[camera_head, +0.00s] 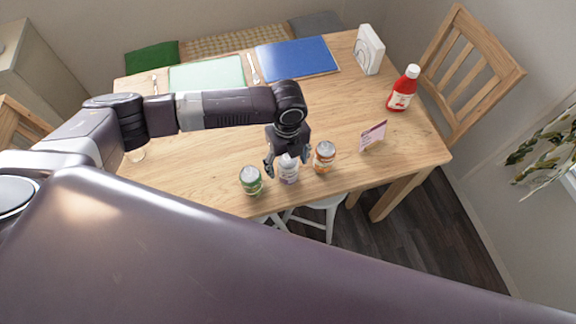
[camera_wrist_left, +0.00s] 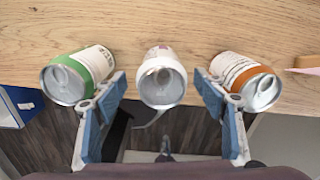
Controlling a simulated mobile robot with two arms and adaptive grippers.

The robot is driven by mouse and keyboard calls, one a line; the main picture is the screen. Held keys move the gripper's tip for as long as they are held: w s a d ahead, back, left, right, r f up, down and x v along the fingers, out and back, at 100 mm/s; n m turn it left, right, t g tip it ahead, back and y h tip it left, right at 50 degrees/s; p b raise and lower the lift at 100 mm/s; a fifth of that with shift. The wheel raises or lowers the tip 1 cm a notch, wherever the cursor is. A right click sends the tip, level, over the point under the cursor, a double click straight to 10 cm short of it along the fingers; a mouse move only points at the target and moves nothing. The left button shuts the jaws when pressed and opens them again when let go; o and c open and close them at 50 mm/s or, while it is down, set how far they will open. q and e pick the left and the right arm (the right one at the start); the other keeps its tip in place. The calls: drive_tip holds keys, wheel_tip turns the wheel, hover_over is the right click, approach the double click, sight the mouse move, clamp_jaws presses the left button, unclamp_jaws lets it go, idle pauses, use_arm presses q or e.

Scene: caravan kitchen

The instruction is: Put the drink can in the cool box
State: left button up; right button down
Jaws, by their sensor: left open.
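Three drink cans stand in a row near the front edge of the wooden table: a green one (camera_head: 251,181), a white-and-purple one (camera_head: 289,173) and an orange one (camera_head: 324,157). The wrist view shows the green can (camera_wrist_left: 82,75) left, the white can (camera_wrist_left: 162,78) centred and the orange can (camera_wrist_left: 245,82) right. My left gripper (camera_head: 287,160) is open, pointing down at the white can, its fingers (camera_wrist_left: 160,95) spread to either side of it. No cool box is clearly recognisable; my right gripper is out of view.
The table (camera_head: 220,195) also holds a ketchup bottle (camera_head: 403,88), a small pink card (camera_head: 373,135), a white upright box (camera_head: 369,50) and placemats. A white stool (camera_head: 328,208) stands below the front edge. A blue-edged object (camera_wrist_left: 18,106) shows at left in the wrist view.

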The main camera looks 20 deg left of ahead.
use_arm(q)
drive_tip(key=f, duration=0.2)
drive_tip(key=shift+w+f, duration=0.2)
drive_tip(key=shift+f, duration=0.1)
drive_tip(key=shift+s, duration=0.1)
drive_tip(key=shift+c, duration=1.1)
drive_tip(key=shift+r, duration=0.1)
drive_tip(key=c, duration=1.4)
